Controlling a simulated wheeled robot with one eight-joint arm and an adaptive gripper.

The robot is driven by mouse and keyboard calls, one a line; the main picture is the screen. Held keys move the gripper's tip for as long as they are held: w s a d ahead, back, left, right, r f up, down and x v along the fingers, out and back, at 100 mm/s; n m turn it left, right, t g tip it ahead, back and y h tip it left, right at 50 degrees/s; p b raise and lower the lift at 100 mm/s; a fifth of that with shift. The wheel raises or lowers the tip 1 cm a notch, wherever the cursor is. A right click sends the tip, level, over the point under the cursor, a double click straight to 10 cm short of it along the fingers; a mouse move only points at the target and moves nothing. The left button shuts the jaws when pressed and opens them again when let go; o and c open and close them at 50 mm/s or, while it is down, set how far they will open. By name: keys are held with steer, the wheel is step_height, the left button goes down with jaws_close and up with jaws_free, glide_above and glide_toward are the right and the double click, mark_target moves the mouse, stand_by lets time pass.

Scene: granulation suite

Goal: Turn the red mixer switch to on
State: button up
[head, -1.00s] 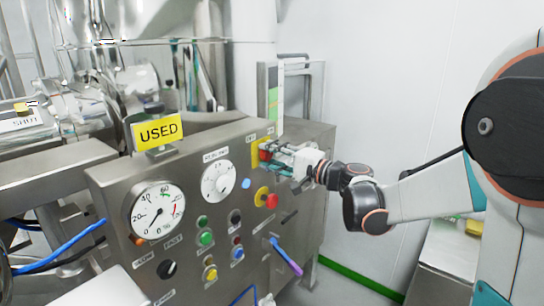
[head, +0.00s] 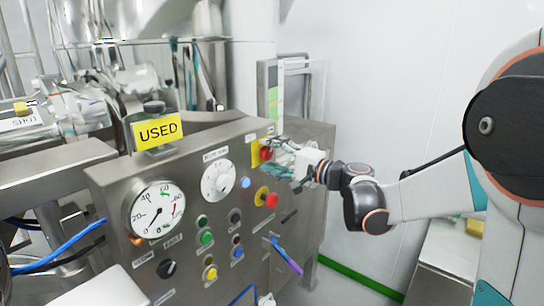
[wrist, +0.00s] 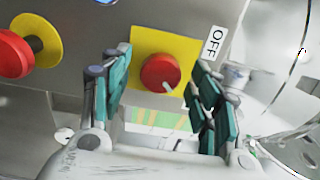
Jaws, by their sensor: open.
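The red mixer switch (head: 265,154) is a round knob on a yellow plate (head: 255,158) at the upper right of the steel control panel. In the wrist view the red knob (wrist: 160,73) shows a white pointer mark at its lower right edge, and an OFF label (wrist: 215,43) sits beside the plate. My gripper (head: 279,160) is open in front of the switch. In the wrist view its teal fingers (wrist: 161,100) stand apart on either side of the knob, with no contact visible. The ON label cannot be made out.
A red emergency-stop button on a yellow disc (head: 268,198) is below the switch. A pressure gauge (head: 157,210), a white dial (head: 218,181), several push buttons and a purple-ended lever (head: 286,256) share the panel. A yellow USED sign (head: 157,131) stands on top.

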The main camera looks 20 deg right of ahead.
steer(key=v, duration=1.2)
